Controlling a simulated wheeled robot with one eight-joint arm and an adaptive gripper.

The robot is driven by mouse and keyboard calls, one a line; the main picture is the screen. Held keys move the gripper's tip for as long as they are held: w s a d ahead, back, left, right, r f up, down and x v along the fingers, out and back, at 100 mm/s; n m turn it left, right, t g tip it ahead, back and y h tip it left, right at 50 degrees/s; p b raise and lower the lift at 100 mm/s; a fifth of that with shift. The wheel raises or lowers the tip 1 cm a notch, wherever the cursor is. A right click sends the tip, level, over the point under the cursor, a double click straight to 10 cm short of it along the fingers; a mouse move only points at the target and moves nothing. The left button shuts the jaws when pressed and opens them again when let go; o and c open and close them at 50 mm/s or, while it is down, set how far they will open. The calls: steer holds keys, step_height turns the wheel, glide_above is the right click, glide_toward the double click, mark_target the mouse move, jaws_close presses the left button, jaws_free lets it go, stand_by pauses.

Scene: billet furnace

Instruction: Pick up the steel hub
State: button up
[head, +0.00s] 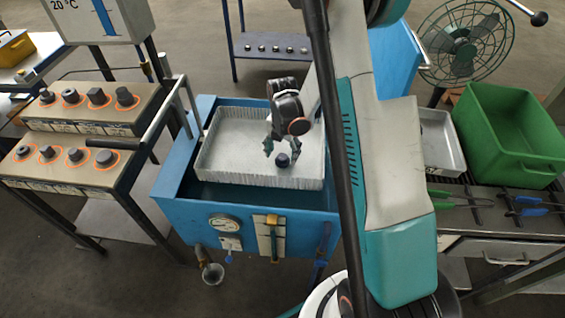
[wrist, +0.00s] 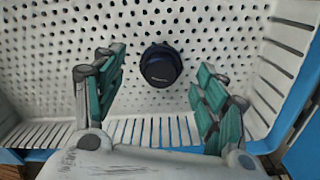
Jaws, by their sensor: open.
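A dark, round piece that looks like the steel hub (head: 283,160) sits in a pale perforated basket (head: 228,172) set in a blue tank. In the wrist view the hub (wrist: 161,66) shows its dark round top with faint lettering, on the perforated floor near the slotted wall. My gripper (head: 283,147) is above the basket, close to the hub. In the wrist view my gripper (wrist: 160,85) has its green-padded fingers spread apart. The hub shows between and slightly beyond the fingertips, with clear space on both sides. Nothing is held.
The basket walls rise around the hub; its floor is otherwise clear in view. Two stepped racks (head: 85,108) with several dark parts in orange rings stand left. A green bin (head: 508,130) and a metal tray (head: 440,140) are right. A gauge (head: 224,223) is on the tank front.

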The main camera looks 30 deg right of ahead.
step_height(320, 180, down, 3)
steer(key=shift+r+b, duration=0.1)
steer(key=shift+b, duration=0.2)
steer(key=shift+r, duration=0.1)
steer(key=c, duration=1.5)
steer(key=shift+c, duration=0.2)
